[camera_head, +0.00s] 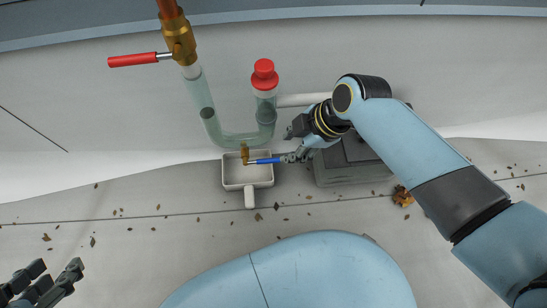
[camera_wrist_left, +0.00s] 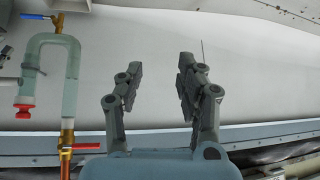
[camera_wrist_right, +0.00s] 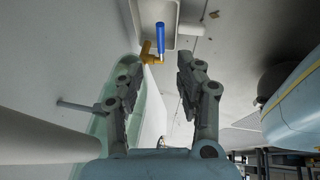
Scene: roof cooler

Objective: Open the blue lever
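The blue lever (camera_head: 264,161) sits on a small brass valve (camera_head: 244,152) below the clear U-shaped pipe and points right in the head view. My right gripper (camera_head: 286,146) is open just right of the lever; one finger overlaps the lever's free end in this view. In the right wrist view the lever (camera_wrist_right: 160,38) appears ahead of the open right fingertips (camera_wrist_right: 158,62), in line with the gap; contact cannot be told. The lever also shows in the left wrist view (camera_wrist_left: 32,16). My left gripper (camera_head: 55,282) is open and empty at the lower left.
A white basin (camera_head: 249,185) sits under the brass valve. A red lever (camera_head: 133,60) on a larger brass valve (camera_head: 178,40) and a red cap (camera_head: 264,74) are above. A grey box (camera_head: 352,172) stands below my right arm. Dry leaves lie around.

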